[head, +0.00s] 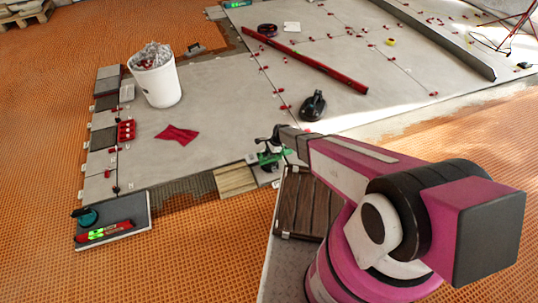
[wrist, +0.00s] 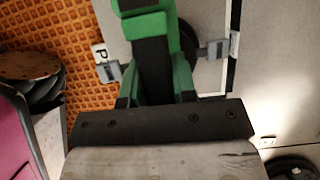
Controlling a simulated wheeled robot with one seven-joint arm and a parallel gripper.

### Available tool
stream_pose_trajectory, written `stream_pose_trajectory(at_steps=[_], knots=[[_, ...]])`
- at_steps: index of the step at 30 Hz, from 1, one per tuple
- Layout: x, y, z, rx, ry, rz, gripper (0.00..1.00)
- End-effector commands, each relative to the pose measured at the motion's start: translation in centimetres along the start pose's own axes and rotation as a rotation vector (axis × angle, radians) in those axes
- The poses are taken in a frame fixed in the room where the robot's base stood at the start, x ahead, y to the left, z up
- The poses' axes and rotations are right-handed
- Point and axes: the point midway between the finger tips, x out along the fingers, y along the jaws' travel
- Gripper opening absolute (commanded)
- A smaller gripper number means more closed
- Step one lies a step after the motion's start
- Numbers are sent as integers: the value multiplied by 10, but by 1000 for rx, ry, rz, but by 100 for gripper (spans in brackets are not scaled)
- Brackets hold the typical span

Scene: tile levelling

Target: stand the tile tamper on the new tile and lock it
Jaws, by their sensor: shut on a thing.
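My gripper (head: 270,147) reaches down at the near edge of the tiled floor, shut on a green and black tool (head: 273,157), apparently the tile tamper. In the wrist view the tool's green body (wrist: 184,72) fills the middle, with a dark round part beside it. A pale grey tile (wrist: 110,20) lies below, apparently the new tile, bordered by a dark joint at right and orange floor at left. Grey clip-like parts (wrist: 216,48) show beside the tool. I cannot tell whether the tool's foot touches the tile, and its lock is not clearly visible.
A black suction-cup-like tool (head: 313,106) stands on the tiles to the right. A white bucket (head: 155,80), a red cloth (head: 177,134) and a long red bar (head: 305,60) lie farther off. Orange floor lies open at left.

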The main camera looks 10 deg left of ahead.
Motion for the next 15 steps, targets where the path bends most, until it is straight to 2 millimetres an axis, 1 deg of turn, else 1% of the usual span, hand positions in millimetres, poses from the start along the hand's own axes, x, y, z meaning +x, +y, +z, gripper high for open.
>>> stream_pose_trajectory(at_steps=[15], knots=[[3,0,-1,0,-1,-1,0]])
